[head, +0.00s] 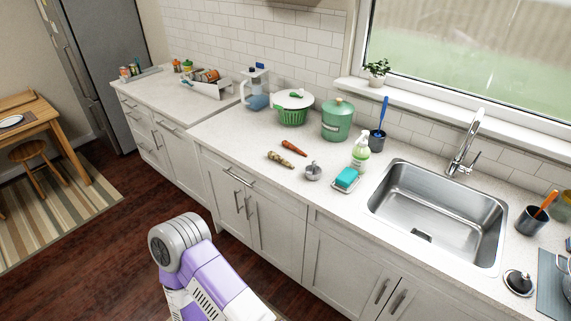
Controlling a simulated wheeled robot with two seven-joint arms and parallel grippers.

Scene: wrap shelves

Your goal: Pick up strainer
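No object is plainly a strainer at this size. A small round grey metal piece (313,172) with an upright part lies on the counter left of the soap tray; it may be the strainer. A small round dark and silver piece (519,282) on the counter right of the sink could also be one. A green slotted basket with a white lid (292,108) stands further back. Neither gripper shows. Only a purple and white part of my arm, with a grey rounded joint, is visible at the bottom, in front of the cabinets and apart from these things.
The steel sink (437,212) has a tall faucet (465,145) behind it. A soap bottle (360,153), teal sponge (347,177), green canister (337,121), carrot (293,148) and parsnip-like root (280,160) are nearby. The counter's front strip is mostly clear left of the sink.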

